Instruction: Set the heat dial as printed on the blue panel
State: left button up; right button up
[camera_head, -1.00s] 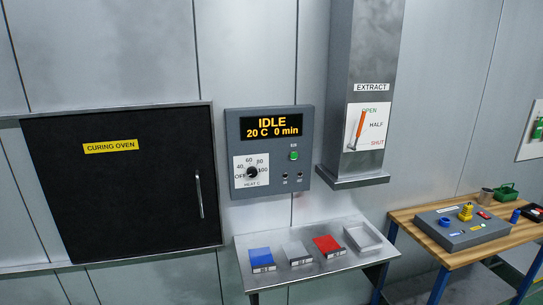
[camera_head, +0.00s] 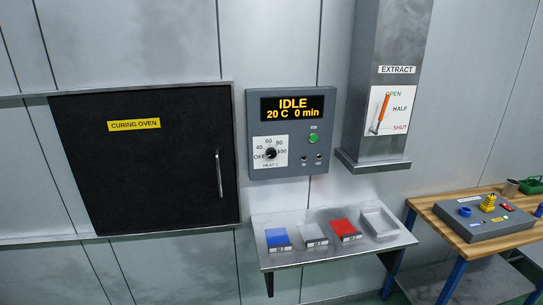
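The heat dial (camera_head: 270,153) is a black round knob on a white plate marked OFF, 40, 60, 80, 100 and HEAT C. It is on the grey control box on the wall; its exact pointer direction is too small to tell. The display (camera_head: 292,108) above reads IDLE, 20 C, 0 min. A blue panel (camera_head: 278,238) with a small white label lies at the left of the metal shelf; its print is too small to read. Neither of my grippers is in view.
The black curing oven door (camera_head: 150,175) is at left. A grey panel (camera_head: 312,232), red panel (camera_head: 345,229) and empty tray (camera_head: 378,221) share the shelf (camera_head: 335,256). An extract duct (camera_head: 395,45) with an orange lever (camera_head: 381,112) and a wooden bench (camera_head: 440,222) are at right.

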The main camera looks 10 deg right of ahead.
aim_at(270, 153)
jog(key=u, duration=0.45)
jog(key=i, duration=0.9)
jog(key=z, duration=0.5)
